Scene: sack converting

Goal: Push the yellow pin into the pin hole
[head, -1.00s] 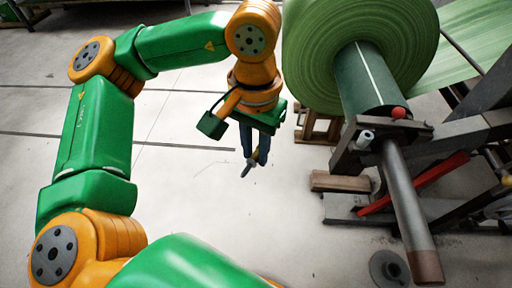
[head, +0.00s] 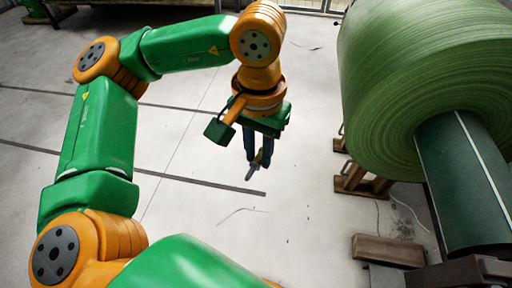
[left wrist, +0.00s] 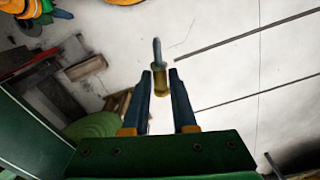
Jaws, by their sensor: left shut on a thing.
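The yellow pin (left wrist: 160,82) is between the fingertips of my left gripper (left wrist: 161,82), its grey shank pointing away from the fingers. In the head view my left gripper (head: 257,160) hangs fingers down over open floor, shut on the pin (head: 251,173), whose grey end sticks out below and to the left. The gripper is well to the left of the big green roll and apart from it. I cannot make out the pin hole in either view. My right gripper is not in view.
The green roll (head: 420,80) on its dark green core (head: 465,180) fills the right side. A dark stand part (head: 465,272) is at the lower right. Wooden blocks (head: 360,180) and a plank (head: 390,250) lie on the floor. The floor (head: 290,220) between arm and roll is clear.

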